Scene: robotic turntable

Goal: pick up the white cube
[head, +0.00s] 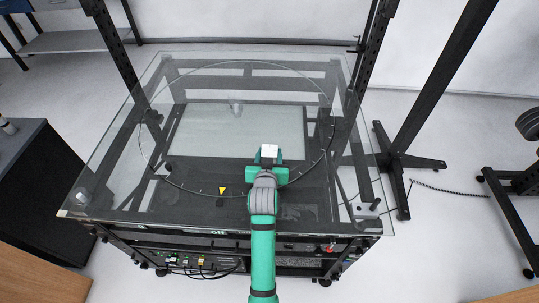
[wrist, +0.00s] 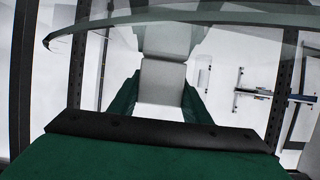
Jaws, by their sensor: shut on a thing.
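The white cube (head: 269,149) is at the tip of my green gripper (head: 269,155), near the middle of the glass tabletop's near half. In the wrist view the cube (wrist: 163,82) sits between the two green fingers (wrist: 160,98), which are shut on it from both sides. A pale, similar shape joins its top in that view and looks like a reflection in the glass. I cannot tell whether the cube touches the glass or is held just above it.
The glass tabletop (head: 110,185) with a marked circle lies on a black frame. Dark posts (head: 112,45) rise at its far corners. A small yellow triangle sticker (head: 222,190) is left of my arm. A black cabinet (head: 60,185) stands at the left. The glass around the cube is clear.

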